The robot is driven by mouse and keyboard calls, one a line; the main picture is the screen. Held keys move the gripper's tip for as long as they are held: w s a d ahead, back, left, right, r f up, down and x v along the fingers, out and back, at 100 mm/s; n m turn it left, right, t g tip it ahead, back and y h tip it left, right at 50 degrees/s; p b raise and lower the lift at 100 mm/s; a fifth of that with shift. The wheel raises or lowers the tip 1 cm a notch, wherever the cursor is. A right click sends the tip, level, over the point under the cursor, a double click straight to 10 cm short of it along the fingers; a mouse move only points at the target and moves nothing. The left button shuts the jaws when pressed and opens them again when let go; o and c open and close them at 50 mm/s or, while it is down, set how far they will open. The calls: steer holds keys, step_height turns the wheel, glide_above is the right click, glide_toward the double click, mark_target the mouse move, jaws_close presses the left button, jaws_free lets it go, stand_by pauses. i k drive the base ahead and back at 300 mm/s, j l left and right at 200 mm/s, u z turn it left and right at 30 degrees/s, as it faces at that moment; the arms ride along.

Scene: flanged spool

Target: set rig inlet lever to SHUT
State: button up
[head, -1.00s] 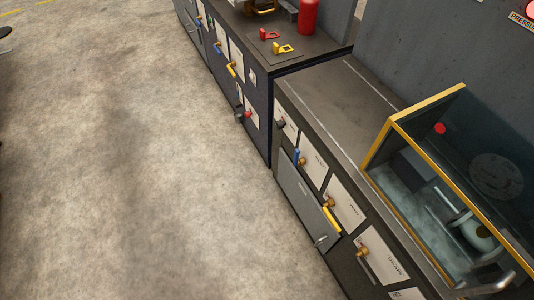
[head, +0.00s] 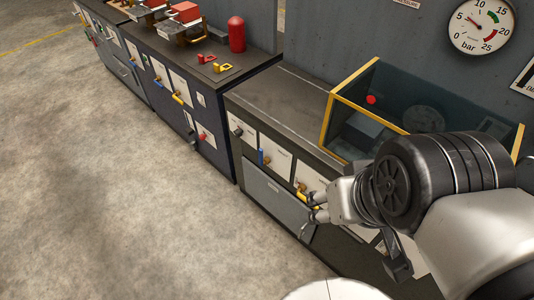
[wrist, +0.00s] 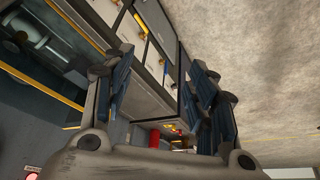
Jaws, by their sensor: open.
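Levers sit on white plates along the front of the near dark cabinet; their labels are too small to read, so I cannot tell which is the inlet lever. In the head view a blue lever (head: 261,157) points roughly up and down on its plate. To its right a yellow lever (head: 308,201) on a brass hub lies slanted across, partly covered by my gripper. My gripper (head: 315,213) is open and empty in front of that part of the cabinet; contact cannot be judged. In the wrist view its spread fingers (wrist: 160,80) frame the cabinet front.
A yellow-framed glass enclosure (head: 345,95) stands on the near cabinet top. A grey drawer front (head: 272,195) lies below the levers. A farther cabinet carries more levers, a red cylinder (head: 236,34) and loose red and yellow pieces. The floor (head: 130,200) at left is clear.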

mark_target(266, 161)
steer(key=u, duration=0.25)
steer(key=i+j, duration=0.15)
steer(key=i, duration=0.4)
steer(key=i+j+z, duration=0.1)
steer(key=i, duration=0.45)
